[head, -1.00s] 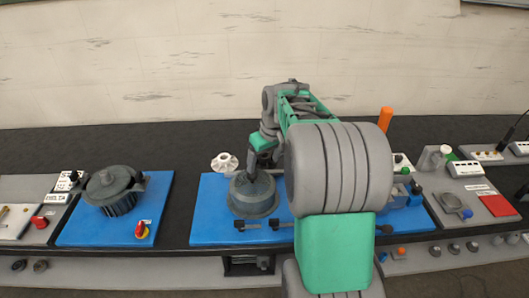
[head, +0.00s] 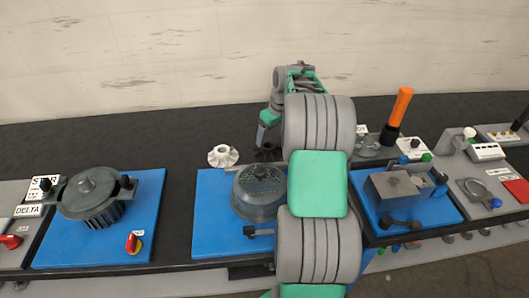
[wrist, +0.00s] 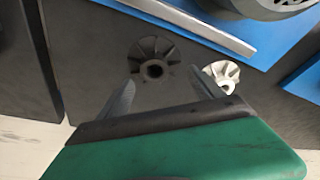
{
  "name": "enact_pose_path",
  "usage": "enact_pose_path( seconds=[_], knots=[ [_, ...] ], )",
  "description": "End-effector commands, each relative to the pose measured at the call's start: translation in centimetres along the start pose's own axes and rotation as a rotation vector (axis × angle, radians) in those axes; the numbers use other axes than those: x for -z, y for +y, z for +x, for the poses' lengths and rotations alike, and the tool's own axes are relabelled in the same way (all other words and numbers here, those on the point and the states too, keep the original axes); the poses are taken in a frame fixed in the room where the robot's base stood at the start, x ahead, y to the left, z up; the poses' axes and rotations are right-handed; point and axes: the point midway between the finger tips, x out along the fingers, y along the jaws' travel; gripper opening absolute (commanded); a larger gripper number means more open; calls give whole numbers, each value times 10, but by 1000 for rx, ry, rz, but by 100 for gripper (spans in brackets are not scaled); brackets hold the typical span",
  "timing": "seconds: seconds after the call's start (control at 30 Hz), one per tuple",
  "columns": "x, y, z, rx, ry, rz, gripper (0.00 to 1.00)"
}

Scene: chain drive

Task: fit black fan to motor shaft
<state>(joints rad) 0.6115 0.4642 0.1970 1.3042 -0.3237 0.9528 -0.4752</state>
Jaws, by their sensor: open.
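The black fan (wrist: 153,62) lies on the dark bench top in the wrist view, with its hub hole facing up. In the head view the black fan (head: 267,152) is partly hidden by my arm. My gripper (wrist: 150,92) is open and empty, its two fingers apart on either side of the fan's near edge in the picture; I cannot tell the height gap. A dark grey motor housing (head: 259,194) with a perforated top stands on a blue plate in front of the fan. I cannot make out its shaft. Its edge shows at the top right of the wrist view.
A white fan (head: 222,156) lies close beside the black one, and also shows in the wrist view (wrist: 221,76). Another grey motor unit (head: 92,200) stands on a left blue plate (head: 60,250). An orange-handled tool (head: 397,112) stands upright at right. The bench behind is clear.

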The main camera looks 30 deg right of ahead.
Motion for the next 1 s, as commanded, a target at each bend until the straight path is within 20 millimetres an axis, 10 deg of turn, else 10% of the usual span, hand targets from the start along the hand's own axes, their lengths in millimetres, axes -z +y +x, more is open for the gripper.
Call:
enact_pose_path(
  seconds=[0.6, 1.0],
  knots=[
    [1, 15, 80, -3, -1, 13, 77],
    [2, 14, 82, -3, 0, 10, 61]
  ],
)
